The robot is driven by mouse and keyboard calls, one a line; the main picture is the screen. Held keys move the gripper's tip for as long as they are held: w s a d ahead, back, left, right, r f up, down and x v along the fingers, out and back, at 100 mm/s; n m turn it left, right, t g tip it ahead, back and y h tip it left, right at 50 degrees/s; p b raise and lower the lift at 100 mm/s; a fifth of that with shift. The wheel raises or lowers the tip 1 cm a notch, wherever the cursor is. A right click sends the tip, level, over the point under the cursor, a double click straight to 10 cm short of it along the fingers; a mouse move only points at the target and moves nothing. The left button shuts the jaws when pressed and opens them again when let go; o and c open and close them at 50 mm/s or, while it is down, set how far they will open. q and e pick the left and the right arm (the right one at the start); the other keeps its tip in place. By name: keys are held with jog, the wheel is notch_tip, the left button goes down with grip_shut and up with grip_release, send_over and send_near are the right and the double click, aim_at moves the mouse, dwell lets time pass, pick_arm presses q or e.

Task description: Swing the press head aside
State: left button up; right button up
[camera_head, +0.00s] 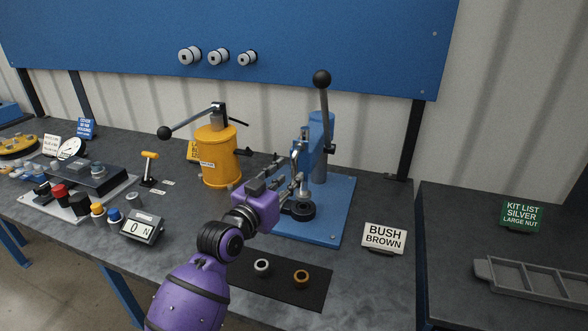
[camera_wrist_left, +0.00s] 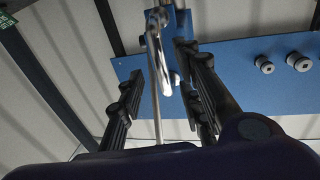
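The blue bench press stands on a blue base plate (camera_head: 335,215). Its press head (camera_head: 305,152) carries a long lever ending in a black knob (camera_head: 321,78). A black round seat (camera_head: 300,210) sits on the plate below the head. My left gripper (camera_head: 287,170) reaches in from the front left, right beside the head, and partly hides it. In the left wrist view, the fingers (camera_wrist_left: 160,85) are spread. A shiny metal rod (camera_wrist_left: 157,60) shows between them with gaps on both sides; I cannot tell whether either finger touches the press. My right gripper is not in view.
An orange cylinder unit (camera_head: 218,158) with a long handle stands left of the press. A dark mat (camera_head: 280,290) with two rings lies in front. A "BUSH BROWN" sign (camera_head: 384,239) stands to the right. A scale display (camera_head: 142,227) sits at front left.

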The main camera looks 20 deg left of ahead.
aim_at(292, 172)
pick_arm(q)
jog(key=x, duration=0.4)
jog(key=shift+w+f, duration=0.1)
jog(key=shift+a, duration=0.1)
grip_shut()
